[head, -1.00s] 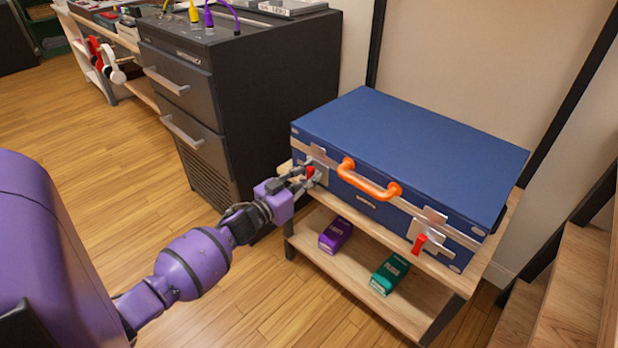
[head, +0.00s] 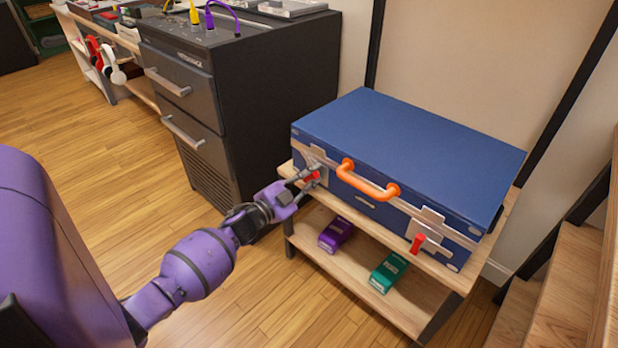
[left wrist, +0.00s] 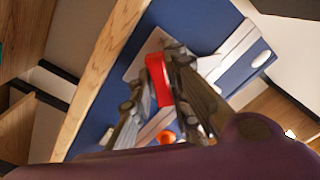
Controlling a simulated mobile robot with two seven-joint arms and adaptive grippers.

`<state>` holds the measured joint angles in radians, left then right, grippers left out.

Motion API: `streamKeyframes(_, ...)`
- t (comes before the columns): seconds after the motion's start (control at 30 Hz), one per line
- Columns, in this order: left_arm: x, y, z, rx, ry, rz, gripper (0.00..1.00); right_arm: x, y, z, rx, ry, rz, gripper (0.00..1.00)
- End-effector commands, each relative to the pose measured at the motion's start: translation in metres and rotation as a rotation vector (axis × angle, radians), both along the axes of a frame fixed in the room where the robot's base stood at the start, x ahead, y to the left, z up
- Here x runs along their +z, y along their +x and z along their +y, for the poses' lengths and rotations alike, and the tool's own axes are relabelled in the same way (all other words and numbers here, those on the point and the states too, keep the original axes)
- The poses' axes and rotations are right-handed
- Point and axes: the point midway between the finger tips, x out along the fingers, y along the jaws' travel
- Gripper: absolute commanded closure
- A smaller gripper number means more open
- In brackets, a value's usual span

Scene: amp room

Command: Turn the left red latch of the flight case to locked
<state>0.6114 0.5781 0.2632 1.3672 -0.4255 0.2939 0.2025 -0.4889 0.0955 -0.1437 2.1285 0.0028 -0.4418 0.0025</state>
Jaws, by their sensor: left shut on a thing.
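The blue flight case (head: 410,140) lies closed on the top of a wooden shelf stand, its latch side facing me. Its left red latch (head: 312,176) sits on a metal plate left of the orange handle (head: 366,182). My left gripper (head: 307,177) is at this latch, its fingers shut on it. The left wrist view shows the red latch (left wrist: 158,80) between the two fingers (left wrist: 155,95). The right red latch (head: 417,243) hangs at the case's right front. My right gripper is in neither view.
The shelf stand (head: 345,262) holds a purple box (head: 335,234) and a green box (head: 389,272) on its lower board. A dark drawer cabinet (head: 235,95) stands left of the case. Wooden steps (head: 560,275) are at the right. Open wooden floor lies in front.

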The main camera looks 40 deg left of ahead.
Motion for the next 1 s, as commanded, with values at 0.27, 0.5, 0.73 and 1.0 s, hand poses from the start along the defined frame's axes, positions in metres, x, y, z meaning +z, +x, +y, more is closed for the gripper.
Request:
streamKeyframes(0.27, 0.0, 0.0, 0.0, 0.001, 0.263, -0.021, 1.0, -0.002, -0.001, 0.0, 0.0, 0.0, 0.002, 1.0)
streamKeyframes(0.5, -0.001, 0.0, 0.0, 0.0, 0.485, -0.038, 1.0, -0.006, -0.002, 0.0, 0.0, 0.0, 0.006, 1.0)
streamKeyframes(0.73, -0.001, 0.0, 0.0, 0.001, 0.663, -0.051, 1.0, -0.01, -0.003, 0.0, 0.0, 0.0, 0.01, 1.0)
streamKeyframes(1.0, -0.001, 0.0, 0.001, 0.001, 0.799, -0.061, 1.0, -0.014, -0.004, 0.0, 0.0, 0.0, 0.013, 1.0)
